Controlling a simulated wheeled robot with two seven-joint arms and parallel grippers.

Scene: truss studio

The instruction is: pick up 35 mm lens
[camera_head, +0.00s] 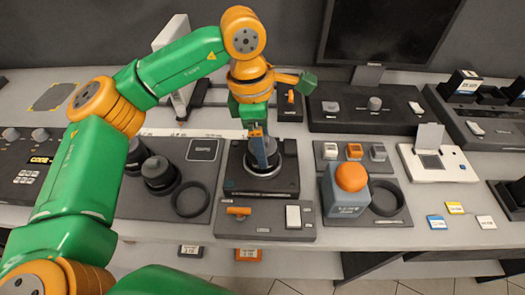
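Two dark round lens-like pieces, one in front (160,173) and one behind (136,154), stand on a grey board left of centre. I cannot read which of them is the 35 mm lens. My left gripper (263,158) points down at the middle of the table, to the right of these pieces. It is over a dark device (265,184) with a round mount, and its tip overlaps a blue-grey part there. I cannot tell whether the fingers are open, shut or touching it. My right gripper is not in view.
A dark ring (189,199) lies beside the lens-like pieces. Right of the device stands a blue-grey box (345,198) with an orange dome, near another ring (387,198). Several small coloured cards (455,208) lie at the right. The front table strip is mostly clear.

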